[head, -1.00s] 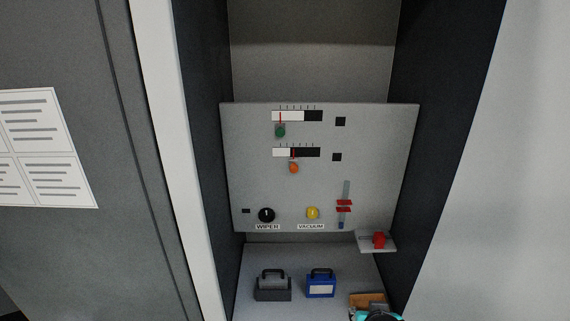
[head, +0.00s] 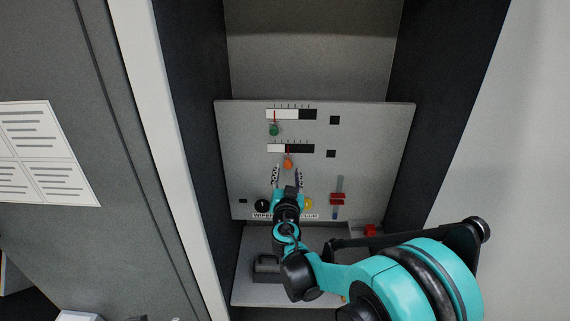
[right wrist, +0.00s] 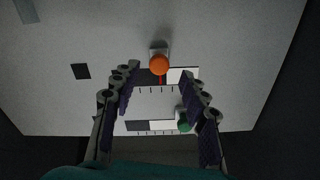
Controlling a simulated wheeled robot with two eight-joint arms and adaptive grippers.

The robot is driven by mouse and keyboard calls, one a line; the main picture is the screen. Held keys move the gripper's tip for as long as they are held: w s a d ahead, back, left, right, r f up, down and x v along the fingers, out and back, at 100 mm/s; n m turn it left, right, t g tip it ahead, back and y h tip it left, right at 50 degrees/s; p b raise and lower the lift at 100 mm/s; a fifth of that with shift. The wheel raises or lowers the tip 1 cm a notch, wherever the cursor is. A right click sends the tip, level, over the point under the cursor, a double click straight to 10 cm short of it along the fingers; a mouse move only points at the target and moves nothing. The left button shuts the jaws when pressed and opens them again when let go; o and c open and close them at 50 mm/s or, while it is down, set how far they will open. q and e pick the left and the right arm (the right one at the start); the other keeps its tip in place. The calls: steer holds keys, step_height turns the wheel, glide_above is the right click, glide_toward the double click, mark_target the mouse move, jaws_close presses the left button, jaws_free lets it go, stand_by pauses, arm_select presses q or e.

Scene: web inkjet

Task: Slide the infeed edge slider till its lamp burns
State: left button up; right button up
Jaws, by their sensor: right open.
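Two horizontal sliders sit on the grey panel (head: 230,165). The upper has a green knob (head: 274,131), the lower an orange knob (head: 288,164); I cannot read which is the infeed edge. Each has a black-and-white scale with a red pointer. The dark squares to their right, upper (head: 335,120) and lower (head: 331,154), show no light. My right gripper (head: 287,173) is open, its fingers on either side of the orange knob's position. In the right wrist view the orange knob (right wrist: 159,65) lies between the fingertips, with no visible contact. My left gripper is out of view.
Below are a black knob (head: 262,205), a partly hidden yellow knob (head: 309,203) and a red vertical slider (head: 338,199). A red part (head: 370,230) is on a small ledge at right. A dark case (head: 266,268) stands on the cabinet floor. Dark side walls flank the panel.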

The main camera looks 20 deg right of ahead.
mark_target(288, 166)
steer(key=x, duration=0.5)
